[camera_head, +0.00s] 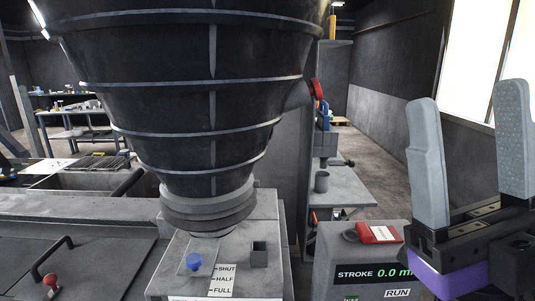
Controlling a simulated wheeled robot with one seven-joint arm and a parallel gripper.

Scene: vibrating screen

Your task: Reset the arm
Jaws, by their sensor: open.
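My gripper (470,155) is at the right side of the head view, pointing up, with its two grey fingers spread apart and nothing between them. It is in front of and to the right of a grey control box with a display reading "STROKE 0.0" (375,274), partly covering the box's right side. The rest of my arm is mostly out of view.
A large dark ribbed hopper (210,90) stands at centre left over a grey housing with a blue knob (193,262) beside SHUT, HALF and FULL marks. A grey bench (345,188) stands behind.

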